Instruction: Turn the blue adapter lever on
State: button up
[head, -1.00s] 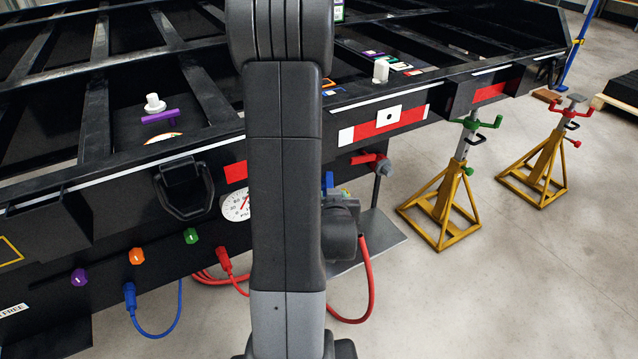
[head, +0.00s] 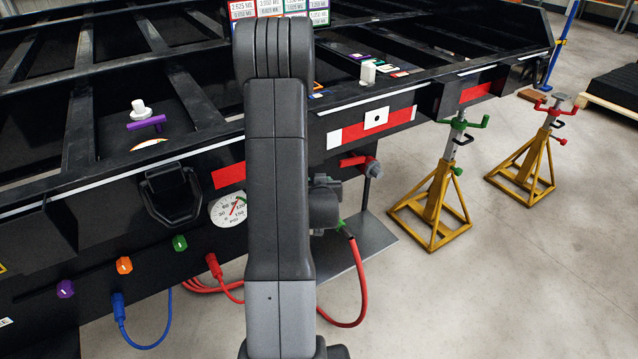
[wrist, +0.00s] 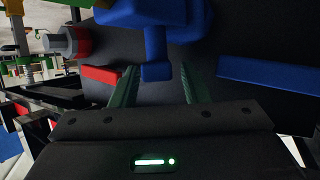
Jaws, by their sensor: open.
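In the wrist view the blue adapter lever (wrist: 156,45) hangs down from a blue body at the top centre. Its lower end (wrist: 157,71) lies between the two fingertips of my gripper (wrist: 158,77), with a visible gap on each side. My gripper is open and its dark green fingers stand apart. Whether either finger touches the lever cannot be told. In the head view my own arm hides the lever and my fingers.
A red lever with a grey knob (head: 359,162) sits close by on the frame and also shows in the wrist view (wrist: 80,42). A pressure gauge (head: 228,209) and a red hose (head: 358,285) are near my arm. Yellow stands (head: 435,195) are at right.

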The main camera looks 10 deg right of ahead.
jog(key=shift+c, duration=0.2)
grip_shut()
jog(key=shift+f+n+y+b, duration=0.15)
jog(key=shift+n+y+b, duration=0.25)
jog(key=shift+b, duration=0.25)
jog(key=shift+n+y+b, duration=0.55)
jog(key=shift+n+y, duration=0.15)
jog(key=shift+y, duration=0.1)
jog(key=shift+a+r+n+y+p, duration=0.1)
jog(key=shift+r+n+y+p, duration=0.15)
jog(key=shift+n+y, duration=0.65)
jog(key=shift+a+n+y+p, duration=0.15)
jog(key=shift+n+y+p, duration=0.55)
jog(key=shift+y, duration=0.3)
jog(key=shift+f+n+g+y, duration=0.1)
jog(key=shift+n+g+y, duration=0.2)
